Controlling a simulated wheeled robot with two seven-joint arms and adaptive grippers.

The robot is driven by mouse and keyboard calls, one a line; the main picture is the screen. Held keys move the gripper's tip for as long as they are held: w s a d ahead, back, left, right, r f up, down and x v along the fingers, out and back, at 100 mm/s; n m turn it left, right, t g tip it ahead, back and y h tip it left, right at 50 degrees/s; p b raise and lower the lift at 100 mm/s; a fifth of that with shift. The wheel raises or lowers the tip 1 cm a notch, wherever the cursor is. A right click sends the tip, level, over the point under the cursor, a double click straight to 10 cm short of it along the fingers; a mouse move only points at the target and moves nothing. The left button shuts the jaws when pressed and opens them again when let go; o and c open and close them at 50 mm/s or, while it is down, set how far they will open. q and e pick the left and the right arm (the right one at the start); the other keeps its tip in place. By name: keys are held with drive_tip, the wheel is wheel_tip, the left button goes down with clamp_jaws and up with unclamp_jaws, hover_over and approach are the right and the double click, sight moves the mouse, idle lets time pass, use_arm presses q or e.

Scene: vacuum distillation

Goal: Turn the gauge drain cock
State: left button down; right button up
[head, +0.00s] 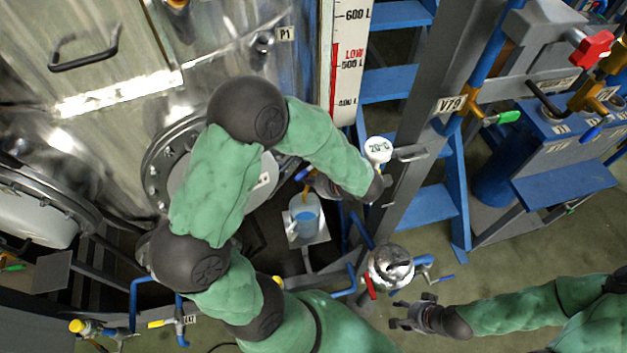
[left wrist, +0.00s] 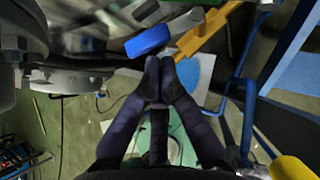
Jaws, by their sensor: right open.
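The drain cock is a brass valve with a blue lever (head: 303,173), above a beaker of blue liquid (head: 304,220) in the head view. In the left wrist view the blue lever (left wrist: 148,40) lies crosswise and the yellow brass body (left wrist: 205,38) runs up to its right. My left gripper (head: 312,181) is beside the cock, partly hidden by its own forearm. In the left wrist view its fingertips (left wrist: 159,66) are together, just below the lever; I cannot tell if they touch it. My right gripper (head: 402,314) is open and empty, low and right of centre.
The level gauge (head: 350,60) with its red scale rises above the cock. A grey post (head: 425,110) and blue steps (head: 398,85) stand to the right. A round steel vessel (head: 390,268) is near my right gripper. The large steel tank (head: 110,130) fills the left.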

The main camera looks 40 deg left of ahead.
sight(299, 177)
use_arm(q)
drive_tip(key=shift+s+a+m+t, duration=0.25)
drive_tip(key=shift+a+m+t, duration=0.2)
drive_tip(key=shift+m+t, duration=0.3)
drive_tip(key=shift+s+a+m+t+h+b, duration=0.2)
drive_tip(key=shift+a+m+t+h+b, duration=0.25)
drive_tip(key=shift+m, duration=0.3)
drive_tip(key=a+m+t+b, duration=0.1)
drive_tip(key=a+m+t+h+b, duration=0.1)
drive_tip(key=m, duration=0.1)
drive_tip(key=shift+s+f, duration=0.1)
drive_tip(key=shift+s, duration=0.1)
drive_tip(key=shift+w+a+b, duration=0.3)
drive_tip(key=shift+a+b, duration=0.35)
drive_tip(key=shift+a, duration=0.2)
drive_tip(key=shift+w+a+b, duration=0.3)
drive_tip(key=shift+a+b, duration=0.35)
drive_tip(key=shift+a, duration=0.2)
drive_tip(key=shift+w+a, duration=0.1)
